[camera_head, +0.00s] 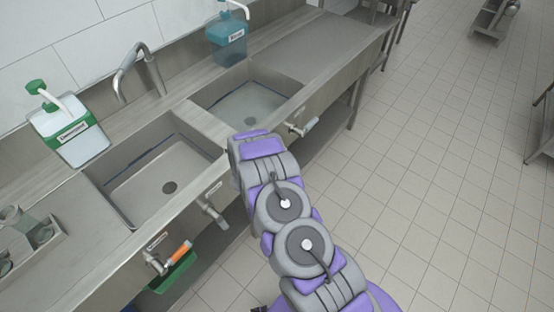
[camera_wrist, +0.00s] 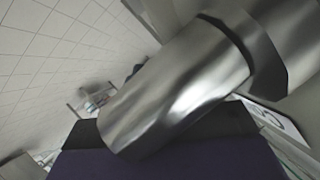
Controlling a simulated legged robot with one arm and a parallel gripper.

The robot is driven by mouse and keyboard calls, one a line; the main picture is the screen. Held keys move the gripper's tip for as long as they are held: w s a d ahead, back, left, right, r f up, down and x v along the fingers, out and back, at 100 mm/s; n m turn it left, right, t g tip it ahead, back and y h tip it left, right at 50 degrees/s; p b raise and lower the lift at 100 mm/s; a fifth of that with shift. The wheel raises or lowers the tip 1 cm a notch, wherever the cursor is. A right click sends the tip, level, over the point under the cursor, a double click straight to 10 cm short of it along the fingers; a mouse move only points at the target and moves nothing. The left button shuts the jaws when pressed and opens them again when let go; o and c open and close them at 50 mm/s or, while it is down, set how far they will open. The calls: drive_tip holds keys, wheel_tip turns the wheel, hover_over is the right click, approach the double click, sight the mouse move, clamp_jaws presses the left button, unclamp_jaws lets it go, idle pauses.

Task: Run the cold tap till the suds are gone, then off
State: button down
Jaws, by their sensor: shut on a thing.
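In the wrist view my gripper (camera_wrist: 170,152) is shut on a shiny metal tap handle (camera_wrist: 175,92), which fills much of the picture. A white label (camera_wrist: 283,122) beside it begins with "Co"; the rest is cut off. In the head view my arm reaches the sink front, and its own links hide the jaws and this handle. The spout (camera_head: 140,62) stands behind the left basin (camera_head: 135,190); I see no water stream from it. I cannot make out suds in either.
A green-topped bottle (camera_head: 70,135) and a blue bottle (camera_head: 230,45) stand behind the basins.

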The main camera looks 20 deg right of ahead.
idle(0.3)
drive_tip(key=c, duration=0.9)
unclamp_jaws()
drive_tip(key=shift+a+r, duration=0.1)
drive_tip(key=shift+a, duration=0.05)
drive_tip(key=shift+o, duration=0.2)
drive_tip(key=shift+s, duration=0.1)
drive_tip(key=p+v, duration=0.2)
drive_tip(key=v, duration=1.5)
drive_tip(key=shift+a+f, duration=0.2)
drive_tip(key=shift+a, duration=0.15)
drive_tip(key=shift+s, duration=0.15)
